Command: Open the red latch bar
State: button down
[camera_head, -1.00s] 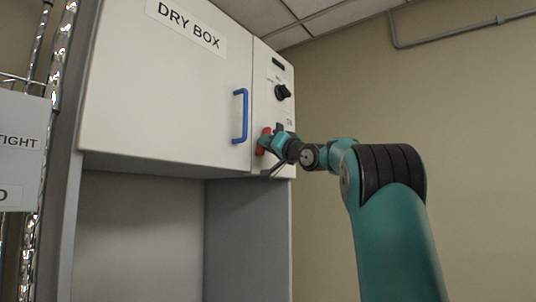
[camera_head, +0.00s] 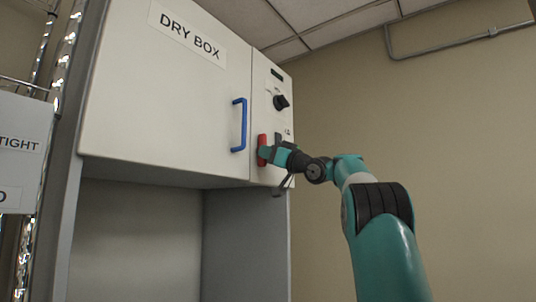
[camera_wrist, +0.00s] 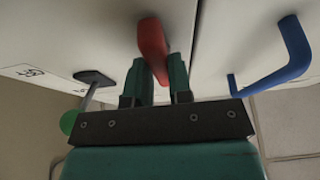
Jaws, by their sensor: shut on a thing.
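The red latch bar (camera_head: 262,143) is on the narrow right-hand panel of the white dry box, low down and beside the door's edge. It stands upright in the head view. My gripper (camera_head: 267,154) reaches it from the right and is shut on it. In the wrist view the red bar (camera_wrist: 152,38) runs down between the two green fingers (camera_wrist: 157,78), which hide its lower sides. The dry box door (camera_head: 170,95) sits flush with the panel, with no gap that I can see.
A blue door handle (camera_head: 239,125) stands out just left of the latch bar. A black knob (camera_head: 281,101) is above it on the panel. An open bay (camera_head: 135,235) lies below the box. A wire rack with a sign (camera_head: 22,155) stands at the far left.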

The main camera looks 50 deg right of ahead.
jog(key=c, duration=1)
grip_release()
jog(key=shift+c, duration=0.2)
jog(key=b+v, duration=0.7)
jog(key=v, duration=1)
jog(key=shift+s, duration=0.2)
jog(key=shift+f, duration=0.1)
